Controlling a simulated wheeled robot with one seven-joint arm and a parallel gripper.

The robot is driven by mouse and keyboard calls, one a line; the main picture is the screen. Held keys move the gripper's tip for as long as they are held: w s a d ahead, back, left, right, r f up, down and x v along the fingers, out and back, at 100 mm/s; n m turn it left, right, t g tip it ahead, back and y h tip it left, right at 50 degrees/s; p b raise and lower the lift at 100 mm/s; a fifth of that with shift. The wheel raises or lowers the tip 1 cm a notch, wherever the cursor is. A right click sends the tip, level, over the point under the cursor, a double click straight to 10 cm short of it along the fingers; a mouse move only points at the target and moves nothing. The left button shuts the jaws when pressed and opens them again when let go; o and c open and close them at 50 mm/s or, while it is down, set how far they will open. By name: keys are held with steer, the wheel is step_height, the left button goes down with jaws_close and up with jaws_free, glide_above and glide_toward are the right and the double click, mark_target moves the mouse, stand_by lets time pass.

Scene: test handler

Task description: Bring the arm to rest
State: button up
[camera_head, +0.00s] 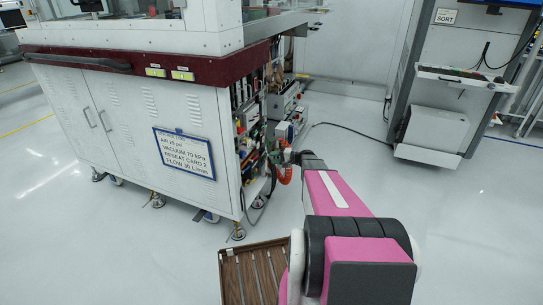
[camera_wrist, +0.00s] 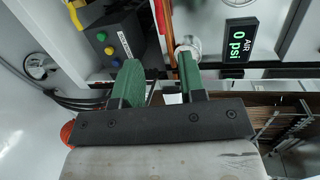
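My arm (camera_head: 340,195), pink with black joints, reaches from the lower right of the head view toward the open side of the white test handler (camera_head: 150,125). My gripper (camera_wrist: 160,62) shows in the wrist view with two green fingers on a black bar. The fingers stand apart, with a clear gap and nothing visibly clamped between them. They point at the handler's side panel, close to a silver round fitting (camera_wrist: 188,46). In the head view the gripper is small and hard to make out against the panel's parts.
A button box (camera_wrist: 112,42) and a display (camera_wrist: 240,38) reading "AIR 0 psi" are near the fingers. A brown slatted tray (camera_head: 231,278) lies beside my arm. A grey cabinet (camera_head: 432,125) marked SORT stands at the back right. The floor (camera_head: 480,220) at right is clear.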

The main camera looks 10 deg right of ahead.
steer(key=s+a+r+n+g+h, duration=0.25)
steer(key=s+a, duration=0.25)
steer(key=s, duration=0.4)
steer(key=s+a+r+n+g+h, duration=0.1)
steer(key=s+a+n+g+h, duration=0.2)
steer(key=s+a, duration=0.45)
steer(key=s+d+r+h, duration=0.1)
steer(key=s+h, duration=0.1)
steer(key=s, duration=0.3)
steer(key=s+d+r+g+h, duration=0.1)
steer(key=s+r+h, duration=0.1)
steer(key=s, duration=0.3)
steer(key=s+d+r+n+g+h, duration=0.1)
steer(key=s+r+h, duration=0.1)
steer(key=s+h, duration=0.2)
steer(key=shift+s+d, duration=0.15)
steer(key=shift+s, duration=0.75)
